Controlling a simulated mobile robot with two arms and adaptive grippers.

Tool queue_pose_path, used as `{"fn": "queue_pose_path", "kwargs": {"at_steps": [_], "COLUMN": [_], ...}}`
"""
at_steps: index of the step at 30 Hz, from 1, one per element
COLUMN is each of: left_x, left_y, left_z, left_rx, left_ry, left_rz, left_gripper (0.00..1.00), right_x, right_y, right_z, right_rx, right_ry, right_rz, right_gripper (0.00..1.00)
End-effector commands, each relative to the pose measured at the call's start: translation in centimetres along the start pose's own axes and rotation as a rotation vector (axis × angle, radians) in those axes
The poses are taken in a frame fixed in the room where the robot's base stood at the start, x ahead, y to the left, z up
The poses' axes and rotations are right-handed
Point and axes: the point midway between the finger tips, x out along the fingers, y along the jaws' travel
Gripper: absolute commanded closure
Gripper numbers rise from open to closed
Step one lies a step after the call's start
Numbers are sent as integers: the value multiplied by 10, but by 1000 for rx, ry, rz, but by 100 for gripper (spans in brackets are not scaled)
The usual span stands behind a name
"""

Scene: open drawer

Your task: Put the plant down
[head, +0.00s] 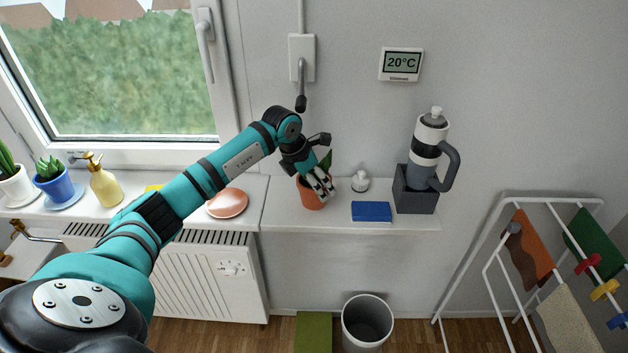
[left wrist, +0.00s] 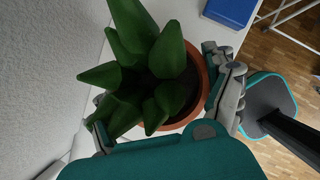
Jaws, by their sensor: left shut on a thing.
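The plant is a green succulent in a terracotta pot (head: 311,197), in the middle of the head view at the shelf under the wall. My left gripper (head: 319,184) is shut on the pot and hides part of it. In the left wrist view the plant (left wrist: 150,60) fills the middle, with fingers on both sides of its pot (left wrist: 203,75). The left gripper (left wrist: 165,105) also shows there. I cannot tell whether the pot's base touches the shelf (head: 290,217). My right gripper is not in view.
A blue box (head: 371,212), a small white object (head: 360,181) and a grey bottle (head: 427,150) in a dark holder (head: 413,196) stand right of the pot. An orange saucer (head: 227,203) lies to the left. A bin (head: 366,322) stands below.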

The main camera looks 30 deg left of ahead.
Motion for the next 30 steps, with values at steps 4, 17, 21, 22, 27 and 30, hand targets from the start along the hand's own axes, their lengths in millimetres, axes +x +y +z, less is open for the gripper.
{"fn": "queue_pose_path", "kwargs": {"at_steps": [4, 17, 21, 22, 27, 30], "left_x": [3, -2, -17, -23, -60, -82], "left_y": [0, 0, 1, 1, 1, 1], "left_z": [-1, 1, 0, 0, 0, 0], "left_rx": [0, 0, 2, 2, 2, 2], "left_ry": [0, 0, -3, -3, -4, -3], "left_rz": [0, 0, 3, 3, 5, 4], "left_gripper": [13, 0, 0, 0, 0, 0], "right_x": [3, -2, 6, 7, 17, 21], "right_y": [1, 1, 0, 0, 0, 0], "right_z": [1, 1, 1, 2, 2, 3], "right_rx": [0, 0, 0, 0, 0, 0], "right_ry": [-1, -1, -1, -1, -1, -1], "right_rz": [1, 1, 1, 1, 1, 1], "right_gripper": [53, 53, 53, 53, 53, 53]}}
